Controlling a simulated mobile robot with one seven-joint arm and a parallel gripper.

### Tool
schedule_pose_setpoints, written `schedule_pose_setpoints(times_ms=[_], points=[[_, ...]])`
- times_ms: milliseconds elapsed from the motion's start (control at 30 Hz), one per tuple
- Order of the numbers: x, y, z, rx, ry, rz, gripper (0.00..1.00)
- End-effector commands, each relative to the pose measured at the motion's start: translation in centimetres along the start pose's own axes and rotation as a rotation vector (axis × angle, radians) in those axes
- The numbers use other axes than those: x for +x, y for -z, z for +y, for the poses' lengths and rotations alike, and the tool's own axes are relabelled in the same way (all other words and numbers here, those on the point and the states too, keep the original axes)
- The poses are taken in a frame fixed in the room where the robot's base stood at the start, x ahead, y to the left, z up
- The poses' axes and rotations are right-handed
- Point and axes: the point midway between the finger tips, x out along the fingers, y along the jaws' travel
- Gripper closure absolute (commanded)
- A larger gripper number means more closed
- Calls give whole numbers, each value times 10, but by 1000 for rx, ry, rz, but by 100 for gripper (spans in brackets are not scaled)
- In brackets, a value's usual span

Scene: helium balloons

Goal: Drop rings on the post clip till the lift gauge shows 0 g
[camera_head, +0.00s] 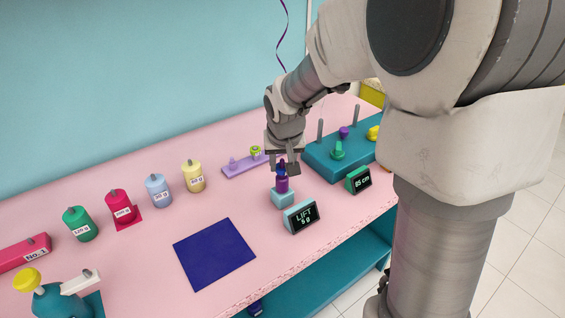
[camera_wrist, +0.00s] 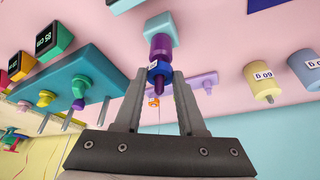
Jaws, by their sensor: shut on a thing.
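The purple post clip (camera_head: 281,187) stands upright on a pale teal block (camera_head: 283,199); it also shows in the wrist view (camera_wrist: 160,46). My gripper (camera_head: 285,170) is above the clip, its fingers shut on a small blue ring (camera_wrist: 158,70). In the wrist view the ring is at the top of the clip, and a thin purple pin sticks out through it. I cannot tell whether the ring rests on the clip. The lift gauge (camera_head: 301,215) beside the block reads 5 g. A lilac ring rack (camera_head: 240,168) lies behind, with a yellow-green ring (camera_head: 255,150) on a peg.
A teal pegboard (camera_head: 318,160) with coloured knobs stands right of the clip, near a gauge reading 85 cm (camera_head: 358,180). Several labelled weights, including a yellow one (camera_head: 193,176), stand left. A dark blue mat (camera_head: 214,254) lies clear in front. A purple ribbon (camera_head: 283,35) hangs above.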

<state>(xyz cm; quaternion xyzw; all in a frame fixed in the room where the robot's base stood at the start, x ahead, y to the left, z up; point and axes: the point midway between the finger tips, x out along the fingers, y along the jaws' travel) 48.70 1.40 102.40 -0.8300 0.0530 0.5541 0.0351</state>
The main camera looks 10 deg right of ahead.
Motion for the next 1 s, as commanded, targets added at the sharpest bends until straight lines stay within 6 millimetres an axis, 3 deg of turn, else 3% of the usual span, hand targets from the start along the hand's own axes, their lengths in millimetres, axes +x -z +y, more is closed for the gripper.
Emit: schedule_pose_setpoints(times_ms=[600,633,700,800,1000], points=[[15,-6,0,0,0,0,100],[14,-6,0,0,0,0,57],[14,-6,0,0,0,0,44],[14,-6,0,0,0,0,26],[14,-6,0,0,0,0,26]])
